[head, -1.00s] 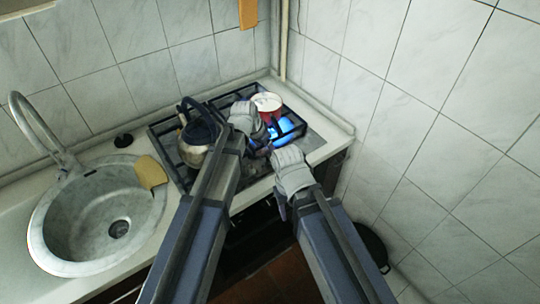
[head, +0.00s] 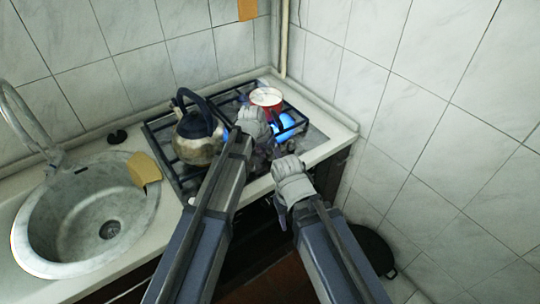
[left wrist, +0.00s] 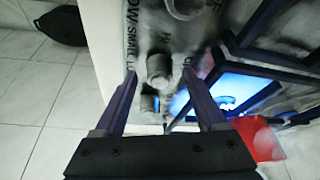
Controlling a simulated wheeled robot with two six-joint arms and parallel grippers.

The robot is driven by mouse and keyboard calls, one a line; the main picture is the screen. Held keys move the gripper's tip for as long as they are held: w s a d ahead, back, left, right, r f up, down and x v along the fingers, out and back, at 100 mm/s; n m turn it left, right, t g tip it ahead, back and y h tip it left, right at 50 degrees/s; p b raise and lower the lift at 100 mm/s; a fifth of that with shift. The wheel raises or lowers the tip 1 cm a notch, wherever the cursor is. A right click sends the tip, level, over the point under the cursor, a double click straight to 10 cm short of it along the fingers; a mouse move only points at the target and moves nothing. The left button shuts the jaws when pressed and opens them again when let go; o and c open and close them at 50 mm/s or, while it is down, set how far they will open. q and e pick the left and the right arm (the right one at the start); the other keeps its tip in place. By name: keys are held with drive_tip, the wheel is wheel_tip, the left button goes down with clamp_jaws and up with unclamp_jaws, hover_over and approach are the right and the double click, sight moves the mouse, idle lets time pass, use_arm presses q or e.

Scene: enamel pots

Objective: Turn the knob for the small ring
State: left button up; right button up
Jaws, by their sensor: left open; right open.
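The stove's knobs show in the left wrist view on a grey panel with printed lettering that includes "SMALL". One dark knob (left wrist: 158,68) lies between the fingertips of my open left gripper (left wrist: 160,75), and another knob (left wrist: 150,103) is just below it in the picture. I cannot tell whether the fingers touch a knob. In the head view my left gripper (head: 264,140) is over the stove's front, its fingertips mostly hidden. My right gripper (head: 285,200) is open and empty before the counter. Blue flame (head: 284,124) burns beside the red pot.
A red pot with white contents (head: 266,97) stands at the back right of the stove. A steel kettle (head: 190,150) stands at the left. Tiled wall closes the right side.

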use_arm(q)
clamp_jaws()
idle(0.6)
